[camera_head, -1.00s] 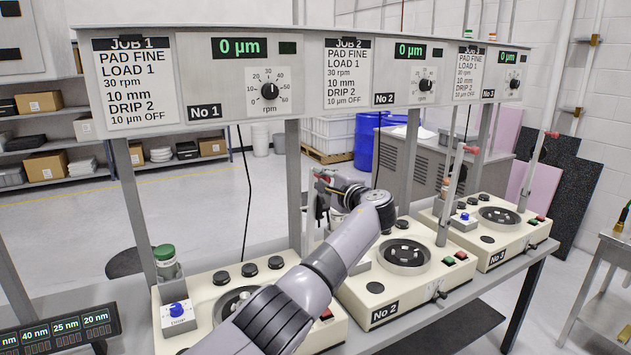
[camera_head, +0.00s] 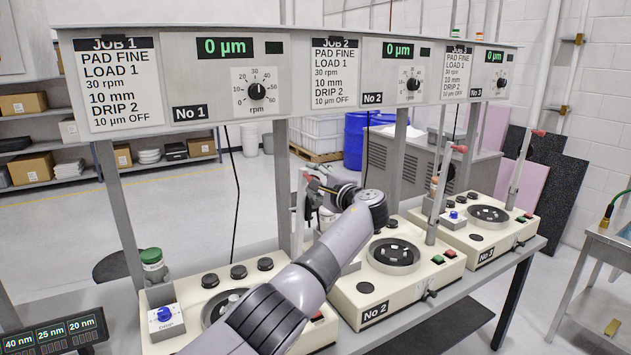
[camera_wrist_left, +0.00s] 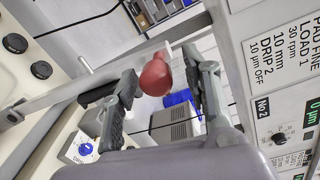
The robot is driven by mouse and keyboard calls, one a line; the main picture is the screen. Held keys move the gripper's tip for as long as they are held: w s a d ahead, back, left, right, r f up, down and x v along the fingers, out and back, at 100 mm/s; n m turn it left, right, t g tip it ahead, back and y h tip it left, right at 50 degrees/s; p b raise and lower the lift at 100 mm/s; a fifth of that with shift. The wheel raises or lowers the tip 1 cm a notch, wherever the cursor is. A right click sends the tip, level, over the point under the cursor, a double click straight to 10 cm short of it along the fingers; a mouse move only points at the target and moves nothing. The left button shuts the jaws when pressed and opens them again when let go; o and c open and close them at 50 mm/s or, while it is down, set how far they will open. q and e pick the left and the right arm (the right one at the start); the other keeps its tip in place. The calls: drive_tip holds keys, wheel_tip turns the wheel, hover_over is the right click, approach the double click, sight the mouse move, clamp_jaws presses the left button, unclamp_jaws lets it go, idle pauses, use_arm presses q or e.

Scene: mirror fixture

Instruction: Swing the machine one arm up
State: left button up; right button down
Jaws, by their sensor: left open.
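Machine one (camera_head: 197,283) is the cream unit at the front left in the head view, partly hidden by my left arm. Its pale bar arm (camera_head: 299,208) looks upright there, and its red knob shows small beside my left gripper (camera_head: 318,188). In the left wrist view the bar (camera_wrist_left: 72,85) ends at the red round knob (camera_wrist_left: 155,77). My left gripper (camera_wrist_left: 168,80) is open, with one finger on each side of the knob. I cannot tell whether either finger touches it. My right gripper is not in view.
Machine two (camera_head: 345,290) and machine three (camera_head: 465,245) stand to the right with upright arms and red knobs. A long control panel (camera_head: 335,80) runs above on grey posts. A green-capped bottle (camera_head: 152,265) and blue-knobbed drip box (camera_head: 166,317) sit at machine one's left.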

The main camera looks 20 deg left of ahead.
use_arm(q)
drive_tip(key=shift+s+a, duration=0.1)
drive_tip(key=shift+s, duration=0.05)
drive_tip(key=shift+s+d, duration=0.2)
drive_tip(key=shift+d, duration=0.15)
drive_tip(key=v, duration=1.1)
drive_tip(key=shift+s+r, duration=0.1)
